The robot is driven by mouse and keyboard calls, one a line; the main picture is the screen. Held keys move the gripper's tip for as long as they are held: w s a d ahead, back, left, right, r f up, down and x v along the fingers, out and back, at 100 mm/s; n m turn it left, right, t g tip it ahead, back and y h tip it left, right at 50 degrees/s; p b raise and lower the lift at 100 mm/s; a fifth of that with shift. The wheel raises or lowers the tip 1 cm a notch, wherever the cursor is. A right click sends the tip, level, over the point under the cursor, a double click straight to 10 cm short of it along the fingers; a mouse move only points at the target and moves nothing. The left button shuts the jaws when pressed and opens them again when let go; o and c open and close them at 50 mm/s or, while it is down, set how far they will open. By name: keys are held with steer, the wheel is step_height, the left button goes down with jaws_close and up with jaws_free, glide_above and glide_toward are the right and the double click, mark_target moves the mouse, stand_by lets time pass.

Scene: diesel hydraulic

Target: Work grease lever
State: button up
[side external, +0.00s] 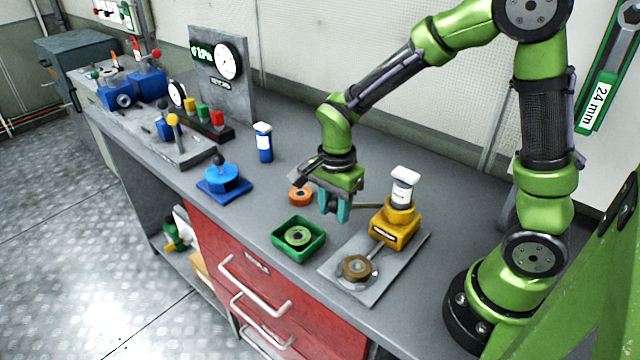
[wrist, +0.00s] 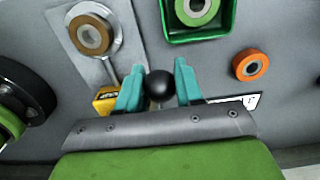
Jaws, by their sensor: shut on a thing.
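The yellow grease pump (side external: 394,233) stands on a grey plate, with a clear, white-capped cylinder (side external: 403,188) upright on top. Its thin lever (side external: 365,206) reaches left from the pump to my gripper. My gripper (side external: 335,217) points down with its teal fingers around the lever's end. In the wrist view, the lever's black ball knob (wrist: 159,86) sits between the two fingers of my gripper (wrist: 160,75), which is shut on it. In that view part of the yellow pump (wrist: 105,100) shows behind the left finger. The side view hides the knob behind the fingers.
A brown ring-shaped part (side external: 357,267) sits on the plate (side external: 338,283) in front of the pump. A green tray (side external: 299,256) holding a round part, and an orange ring (side external: 300,195), lie left of my gripper. A blue lever unit (side external: 224,180) and blue bottle (side external: 263,143) stand further left.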

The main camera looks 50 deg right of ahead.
steer(key=shift+a+f, duration=0.25)
steer(key=shift+f, duration=0.35)
steer(key=shift+a+f, duration=0.3)
steer(key=shift+f, duration=0.6)
steer(key=shift+r, duration=0.1)
steer(key=shift+d+r, duration=0.15)
steer(key=shift+r, duration=0.35)
steer(key=shift+d+r, duration=0.15)
steer(key=shift+r, duration=0.45)
steer(key=shift+d+r, duration=0.25)
steer(key=shift+r, duration=0.2)
steer(key=shift+d+r, duration=0.2)
steer(key=shift+r, duration=0.25)
